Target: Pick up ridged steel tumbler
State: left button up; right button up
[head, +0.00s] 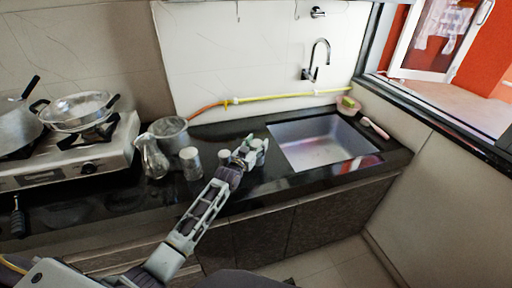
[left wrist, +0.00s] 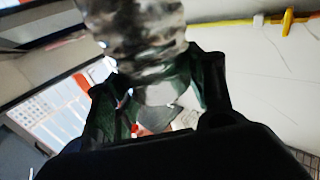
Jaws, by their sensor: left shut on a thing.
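The ridged steel tumbler (left wrist: 135,35) fills the upper middle of the left wrist view, shiny and banded. My left gripper (left wrist: 155,95) is shut on it, with a dark finger on each side. In the head view my left gripper (head: 249,152) is over the black counter, just left of the sink. The tumbler is too small and too covered by the gripper to make out clearly there. My right gripper is in neither view.
A steel cup (head: 190,160), a clear jug (head: 152,156) and a steel pot (head: 170,132) stand on the counter (head: 110,203) left of my gripper. A stove (head: 60,155) with pans is further left. The sink (head: 318,142) is to the right.

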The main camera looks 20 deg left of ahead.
pick_arm(q)
jog(key=shift+r, duration=0.7)
notch_tip(320, 180, up, 7)
jog(key=shift+f+p, duration=0.1)
jog(key=shift+p, duration=0.2)
jog(key=shift+r, duration=0.85)
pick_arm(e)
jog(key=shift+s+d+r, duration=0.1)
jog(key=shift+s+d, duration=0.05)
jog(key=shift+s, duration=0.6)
